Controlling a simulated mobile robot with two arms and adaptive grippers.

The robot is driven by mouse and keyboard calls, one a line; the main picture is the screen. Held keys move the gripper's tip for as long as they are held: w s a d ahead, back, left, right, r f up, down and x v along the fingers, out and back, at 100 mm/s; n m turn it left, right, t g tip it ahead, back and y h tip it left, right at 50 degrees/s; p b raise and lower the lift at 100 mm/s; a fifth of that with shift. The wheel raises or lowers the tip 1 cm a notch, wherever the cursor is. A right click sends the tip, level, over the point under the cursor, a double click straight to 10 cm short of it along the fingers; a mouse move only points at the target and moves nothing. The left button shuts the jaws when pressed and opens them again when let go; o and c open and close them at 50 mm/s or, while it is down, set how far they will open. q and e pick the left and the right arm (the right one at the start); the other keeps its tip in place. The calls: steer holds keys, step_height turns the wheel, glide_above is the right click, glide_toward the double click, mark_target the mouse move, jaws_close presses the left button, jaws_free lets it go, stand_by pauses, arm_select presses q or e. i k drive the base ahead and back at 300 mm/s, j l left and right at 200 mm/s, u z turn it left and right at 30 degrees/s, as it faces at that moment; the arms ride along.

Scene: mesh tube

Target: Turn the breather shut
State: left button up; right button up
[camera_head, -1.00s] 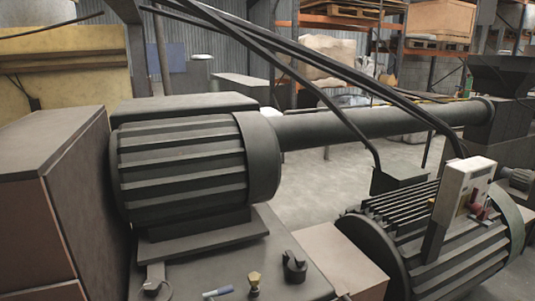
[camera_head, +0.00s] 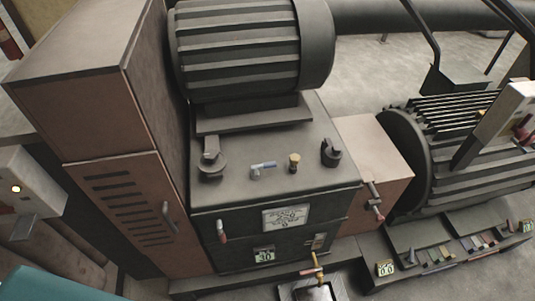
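The breather seems to be the small brass-coloured fitting (camera_head: 294,163) standing upright on the grey top of the machine's gearbox (camera_head: 335,182); I cannot tell for sure which fitting it is. Just left of it is a small valve with a blue lever (camera_head: 263,167). A dark hooked fitting (camera_head: 331,152) stands to its right and a larger dark round fitting (camera_head: 211,160) at the far left of the same top. Whether the breather is open or shut cannot be told at this size. Neither of my grippers is in view.
A ribbed motor (camera_head: 240,45) sits behind the fittings. A tall brown cabinet (camera_head: 115,200) rises to the left and a second ribbed motor (camera_head: 460,160) lies to the right. A red-handled valve (camera_head: 376,205) sticks out at the right. The space above the fittings is clear.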

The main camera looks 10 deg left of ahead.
mark_target(265, 166)
steer(key=l+u, duration=0.15)
steer(key=l, duration=0.65)
steer(key=i+l+u, duration=0.1)
steer(key=l, duration=0.45)
